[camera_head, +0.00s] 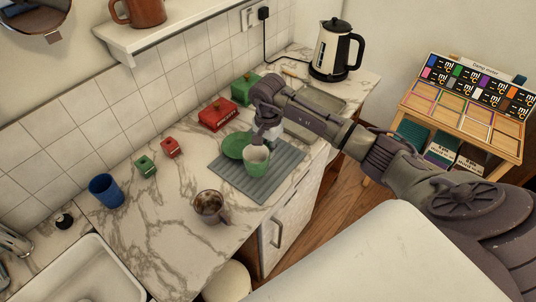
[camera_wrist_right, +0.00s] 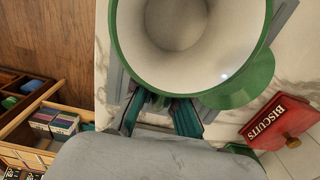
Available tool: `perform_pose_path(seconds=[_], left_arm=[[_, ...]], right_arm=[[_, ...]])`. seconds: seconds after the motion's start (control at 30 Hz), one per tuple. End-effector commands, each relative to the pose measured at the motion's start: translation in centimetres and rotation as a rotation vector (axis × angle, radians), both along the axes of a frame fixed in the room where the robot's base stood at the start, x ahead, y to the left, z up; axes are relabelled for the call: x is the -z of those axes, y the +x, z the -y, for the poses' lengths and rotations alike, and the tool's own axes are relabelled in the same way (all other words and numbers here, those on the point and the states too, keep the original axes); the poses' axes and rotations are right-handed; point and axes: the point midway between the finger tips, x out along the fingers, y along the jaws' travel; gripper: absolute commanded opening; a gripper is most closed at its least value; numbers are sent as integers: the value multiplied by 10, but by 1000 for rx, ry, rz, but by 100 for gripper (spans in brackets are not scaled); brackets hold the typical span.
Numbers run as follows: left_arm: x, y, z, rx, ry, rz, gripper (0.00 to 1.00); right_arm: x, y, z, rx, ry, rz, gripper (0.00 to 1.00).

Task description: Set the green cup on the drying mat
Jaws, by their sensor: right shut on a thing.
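The green cup (camera_head: 256,162), pale inside with a green rim, is upright over the grey ribbed drying mat (camera_head: 283,183). I cannot tell whether its base touches the mat. My right gripper (camera_head: 262,140) is shut on the cup's side. In the right wrist view the cup (camera_wrist_right: 262,40) fills the top, seen from above, with the fingers (camera_wrist_right: 160,112) at its near wall. A green saucer or plate (camera_head: 235,144) lies on the mat beside the cup and shows partly behind it in the wrist view (camera_wrist_right: 245,92). My left gripper is not in view.
A brown mug (camera_head: 209,207) stands left of the mat and a blue cup (camera_head: 106,190) further left. Red (camera_head: 218,114) and green (camera_head: 243,89) boxes stand behind the mat. A metal tray (camera_head: 322,100) and a kettle (camera_head: 336,50) are at the right. Marble counter is free between mug and blue cup.

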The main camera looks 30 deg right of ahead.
Motion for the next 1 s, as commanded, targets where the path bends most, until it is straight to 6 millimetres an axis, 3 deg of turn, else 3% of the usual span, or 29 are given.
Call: perform_pose_path(seconds=[0.23, 0.63, 0.67, 0.8, 1.0], left_arm=[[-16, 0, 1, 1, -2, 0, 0], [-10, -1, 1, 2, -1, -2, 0], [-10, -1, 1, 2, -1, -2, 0], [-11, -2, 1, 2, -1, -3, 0], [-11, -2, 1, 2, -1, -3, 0]], right_arm=[[32, -1, 0, 1, 1, -3, 0], [40, -1, 1, -1, -1, 0, 0], [40, -1, 0, -1, -1, -1, 12], [39, -1, 0, -1, 0, -1, 36], [39, -1, 0, -1, 0, -1, 36]])
